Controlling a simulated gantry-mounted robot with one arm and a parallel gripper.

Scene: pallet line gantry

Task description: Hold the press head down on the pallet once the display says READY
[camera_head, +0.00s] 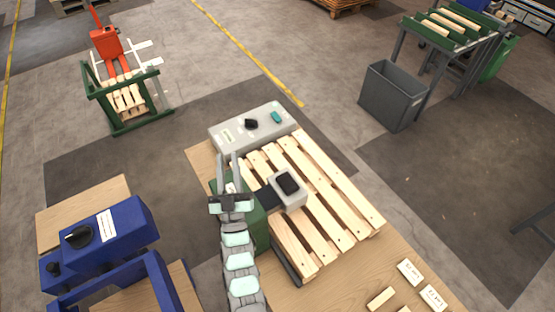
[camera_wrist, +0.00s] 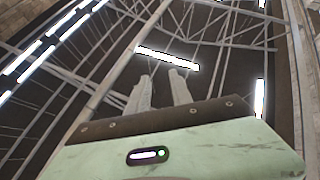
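The wooden pallet (camera_head: 335,195) lies on the wooden table in the head view. The press head (camera_head: 287,190), a pale grey block with a black top, is over the middle of the pallet, joined by a dark arm to the green press body (camera_head: 252,222). From this angle I cannot tell whether it touches the slats. My gripper (camera_head: 229,156) is left of the press head, apart from it, near the green body. Its two fingers are apart and empty. In the wrist view the fingers (camera_wrist: 160,85) point up toward the ceiling. I can read no READY display.
A grey box (camera_head: 240,135) with a black knob and a teal part sits behind the pallet. A blue machine (camera_head: 110,235) stands at left. Small labelled wooden blocks (camera_head: 411,271) lie at front right. A grey bin (camera_head: 392,95) stands on the floor beyond.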

